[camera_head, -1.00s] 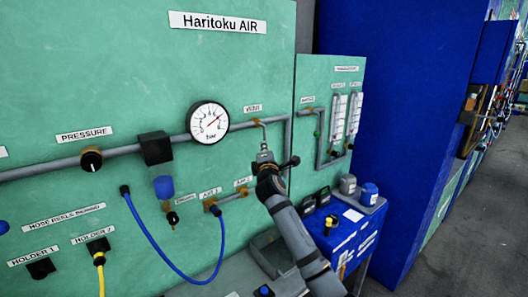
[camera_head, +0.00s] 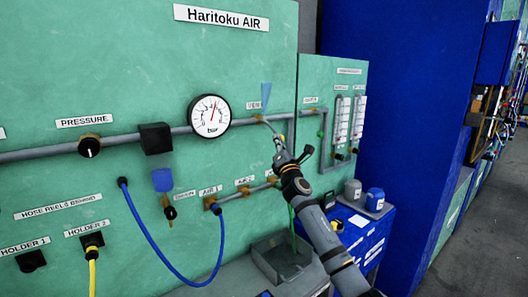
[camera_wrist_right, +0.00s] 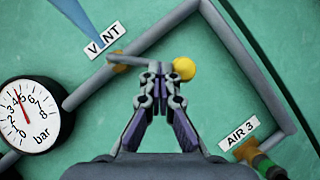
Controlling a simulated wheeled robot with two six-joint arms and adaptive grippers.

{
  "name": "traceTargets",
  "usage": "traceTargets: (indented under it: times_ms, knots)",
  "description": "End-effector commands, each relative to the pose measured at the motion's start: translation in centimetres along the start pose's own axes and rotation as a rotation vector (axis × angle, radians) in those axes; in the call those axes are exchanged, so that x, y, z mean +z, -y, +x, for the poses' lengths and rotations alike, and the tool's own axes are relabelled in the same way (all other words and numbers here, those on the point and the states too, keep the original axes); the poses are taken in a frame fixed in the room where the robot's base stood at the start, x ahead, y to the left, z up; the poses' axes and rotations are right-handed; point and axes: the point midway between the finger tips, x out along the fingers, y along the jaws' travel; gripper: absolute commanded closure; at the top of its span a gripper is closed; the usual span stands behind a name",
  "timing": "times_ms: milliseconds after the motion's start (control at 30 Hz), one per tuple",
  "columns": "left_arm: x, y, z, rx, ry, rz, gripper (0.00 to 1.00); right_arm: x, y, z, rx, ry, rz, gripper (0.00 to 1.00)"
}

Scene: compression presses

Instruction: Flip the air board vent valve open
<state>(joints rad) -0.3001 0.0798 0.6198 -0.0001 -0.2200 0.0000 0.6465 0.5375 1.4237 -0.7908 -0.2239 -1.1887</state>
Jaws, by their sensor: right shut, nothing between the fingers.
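The vent valve is a brass fitting (camera_head: 260,118) on the grey pipe of the green air board, by the VENT label (camera_head: 254,105). In the right wrist view, the brass fitting (camera_wrist_right: 118,60) has a thin grey lever running right, behind my fingertips. A yellow round knob (camera_wrist_right: 184,68) shows just right of the fingertips, seemingly at the lever's end. My right gripper (camera_head: 279,146) is shut and empty, its tips at the lever; contact is unclear. It also shows in the right wrist view (camera_wrist_right: 156,80). A translucent blue cone (camera_head: 266,94) rises above the valve. My left gripper is out of view.
The pressure gauge (camera_head: 209,115) is left of the valve. The AIR 3 outlet (camera_wrist_right: 245,150) lies below right. A grey tray (camera_head: 270,272) and a blue cabinet (camera_head: 365,240) stand below. A blue hose (camera_head: 150,235) hangs to the left.

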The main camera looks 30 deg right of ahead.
Motion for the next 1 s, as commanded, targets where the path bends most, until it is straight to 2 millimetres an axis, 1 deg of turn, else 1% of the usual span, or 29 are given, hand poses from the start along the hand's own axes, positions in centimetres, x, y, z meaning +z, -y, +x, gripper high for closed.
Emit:
traceTargets:
  times_ms: [33,200,667,1000]
  knots:
    - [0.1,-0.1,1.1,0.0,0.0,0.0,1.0,-0.1,0.5,-0.1,0.017,0.001,-0.028,1.0]
    - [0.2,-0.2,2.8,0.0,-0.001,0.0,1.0,0.6,0.8,0.4,0.085,0.002,-0.127,1.0]
    - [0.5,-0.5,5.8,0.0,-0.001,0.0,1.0,1.8,0.9,1.2,0.192,0.002,-0.286,1.0]
    - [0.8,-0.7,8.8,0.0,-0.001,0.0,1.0,2.8,1.0,1.8,0.287,0.003,-0.43,1.0]
